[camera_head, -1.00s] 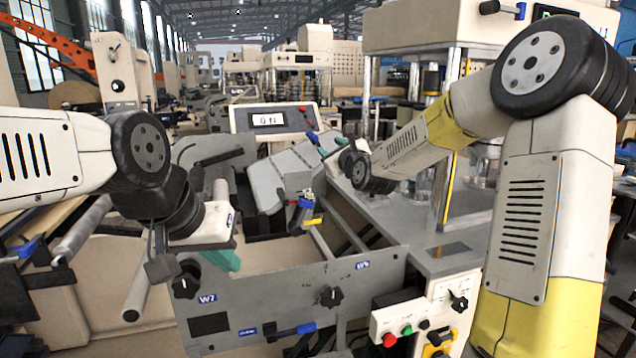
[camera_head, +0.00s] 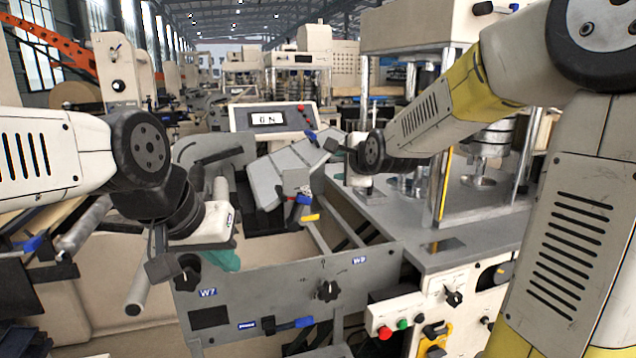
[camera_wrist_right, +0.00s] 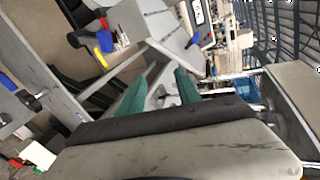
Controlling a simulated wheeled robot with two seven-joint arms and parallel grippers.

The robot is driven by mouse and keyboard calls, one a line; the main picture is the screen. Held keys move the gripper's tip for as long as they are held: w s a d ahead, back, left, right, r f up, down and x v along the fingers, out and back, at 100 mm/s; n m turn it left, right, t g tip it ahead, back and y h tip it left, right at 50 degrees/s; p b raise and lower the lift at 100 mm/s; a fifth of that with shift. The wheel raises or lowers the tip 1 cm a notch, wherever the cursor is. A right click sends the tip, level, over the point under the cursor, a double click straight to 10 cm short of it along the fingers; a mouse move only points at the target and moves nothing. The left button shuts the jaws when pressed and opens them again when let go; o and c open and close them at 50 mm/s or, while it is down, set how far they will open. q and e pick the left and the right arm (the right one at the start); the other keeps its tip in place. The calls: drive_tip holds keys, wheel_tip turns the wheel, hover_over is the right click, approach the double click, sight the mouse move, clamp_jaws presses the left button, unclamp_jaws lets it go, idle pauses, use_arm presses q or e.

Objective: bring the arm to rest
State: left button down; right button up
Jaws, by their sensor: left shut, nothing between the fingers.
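My left arm comes in from the left in the head view. Its gripper (camera_head: 222,260), with teal fingers pointing down, is shut and empty behind the grey panel marked W7. My right arm reaches in from the right, its wrist (camera_head: 372,152) above the grey deck near the tilted grey box. In the head view its fingers cannot be made out. In the right wrist view the two teal fingers of my right gripper (camera_wrist_right: 160,85) stand apart, with nothing seen held between them.
The grey front panel (camera_head: 275,295) carries black knobs and a blue-handled lever. A tilted grey box (camera_head: 280,180) stands behind it. A console with a display (camera_head: 267,118) is further back. Metal posts (camera_head: 452,150) of a press rise beside my right arm.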

drive_tip(key=s+d+f+n+g, duration=0.2)
drive_tip(key=s+n, duration=0.3)
drive_tip(key=s, duration=0.5)
drive_tip(key=s+d+f+n+g+h, duration=0.1)
drive_tip(key=s+d+f+n+g, duration=0.1)
drive_tip(key=s+n, duration=0.4)
drive_tip(key=s+d+f+n+g, duration=0.1)
drive_tip(key=s+d+n, duration=0.3)
drive_tip(key=s, duration=1)
drive_tip(key=shift+s+d+f+n+g+h, duration=0.25)
drive_tip(key=shift+s+f+n+g+h, duration=0.15)
drive_tip(key=shift+n+g, duration=0.55)
